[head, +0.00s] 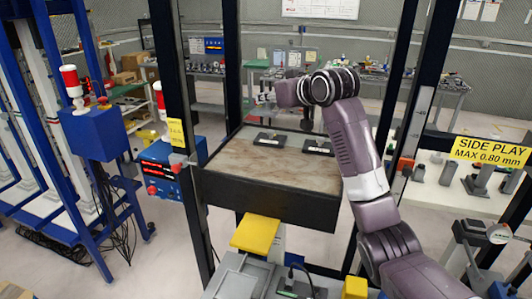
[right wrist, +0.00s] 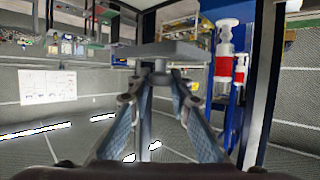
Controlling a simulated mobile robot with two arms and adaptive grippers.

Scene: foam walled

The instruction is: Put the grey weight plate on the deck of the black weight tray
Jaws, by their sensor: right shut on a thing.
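The black weight tray (head: 270,199) hangs between dark posts in the head view, with a mottled brown deck. Two dark flat pieces with pale handles, left (head: 270,139) and right (head: 318,147), lie toward the deck's back. My right arm reaches up over the deck's right side. My right gripper (head: 266,98) is beyond the deck's back edge in the picture, small and partly hidden by the wrist. In the right wrist view its fingers (right wrist: 162,82) are shut on the stem of the grey weight plate (right wrist: 170,48), clear of any surface. My left gripper is out of view.
Dark upright posts flank the tray, left (head: 179,80) and right (head: 403,90). A blue control box (head: 168,168) stands at the tray's left. A yellow block (head: 256,233) is below its front. The deck's front and left are bare.

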